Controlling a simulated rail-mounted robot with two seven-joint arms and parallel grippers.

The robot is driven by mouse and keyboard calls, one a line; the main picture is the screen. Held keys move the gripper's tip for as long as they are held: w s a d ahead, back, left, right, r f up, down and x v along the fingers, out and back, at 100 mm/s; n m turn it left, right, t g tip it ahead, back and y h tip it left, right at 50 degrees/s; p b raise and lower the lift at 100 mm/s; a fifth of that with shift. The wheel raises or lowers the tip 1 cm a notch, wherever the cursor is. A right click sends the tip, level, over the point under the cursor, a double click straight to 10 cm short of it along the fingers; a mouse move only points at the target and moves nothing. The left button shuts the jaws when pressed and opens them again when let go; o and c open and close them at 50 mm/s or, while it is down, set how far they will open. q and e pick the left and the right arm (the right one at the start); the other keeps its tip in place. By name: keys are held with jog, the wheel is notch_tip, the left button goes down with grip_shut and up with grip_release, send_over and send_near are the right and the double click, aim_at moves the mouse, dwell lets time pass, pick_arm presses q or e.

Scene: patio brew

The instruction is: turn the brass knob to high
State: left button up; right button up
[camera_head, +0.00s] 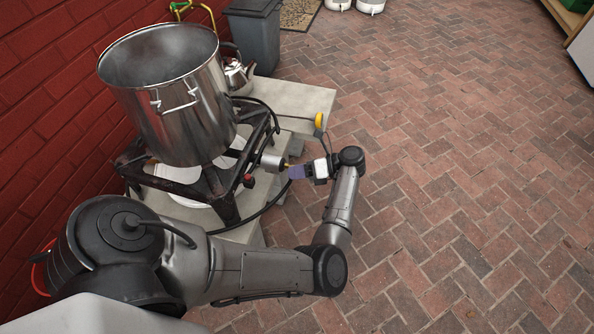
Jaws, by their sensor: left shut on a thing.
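The brass knob (287,166) shows as a small gold spot at the right end of a grey cylinder (273,162) on the front right side of the black burner stand (222,197). My left gripper (290,170) reaches it from the right and is shut on it; the fingers hide most of the knob, so its setting cannot be read. A large steel pot (190,120) stands upright on the burner stand. My right gripper is not in view.
A red knob (248,181) sits left of the brass knob. A steel kettle (238,74) and a grey bin (254,35) stand behind the pot. A yellow round part (319,120) is just beyond my gripper. A brick wall (45,90) bounds the left; the brick floor (450,160) is open at right.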

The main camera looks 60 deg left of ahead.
pick_arm(q)
jog(key=o, duration=0.9)
jog(key=shift+w, duration=0.15)
jog(key=shift+v, duration=6.75)
